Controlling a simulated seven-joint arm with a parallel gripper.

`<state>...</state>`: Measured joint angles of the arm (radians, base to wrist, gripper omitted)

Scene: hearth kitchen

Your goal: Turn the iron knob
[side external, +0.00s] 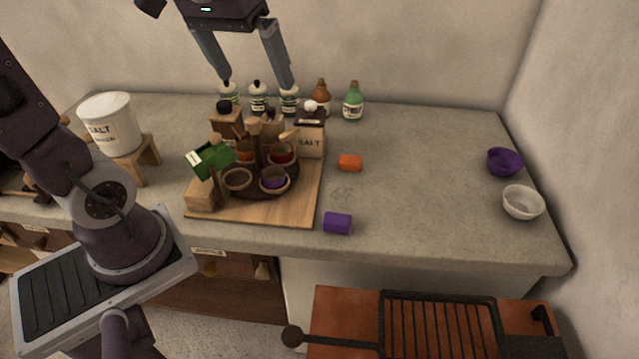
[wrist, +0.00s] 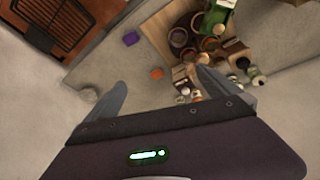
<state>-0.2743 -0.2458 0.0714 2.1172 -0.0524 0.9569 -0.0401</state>
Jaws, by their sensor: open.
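No knob in view is clearly marked as the iron knob. A dark round knob (side external: 293,336) sits at the end of the rod of a black grill grate (side external: 440,325), low in the side view. A round carousel (side external: 262,180) with small bowls and a central wooden post (side external: 255,140) stands on a wooden board (side external: 270,212). My gripper (side external: 258,82) is open and empty, high above the back of the counter, apart from everything. In the wrist view my gripper (wrist: 163,80) shows its fingers spread, with the carousel area beyond at the upper right.
Bottles (side external: 353,102) and jars line the wall behind the carousel. A salt crock (side external: 110,123) stands at left. A purple bowl (side external: 504,162) and a white bowl (side external: 523,202) are at right. The counter's right middle is clear.

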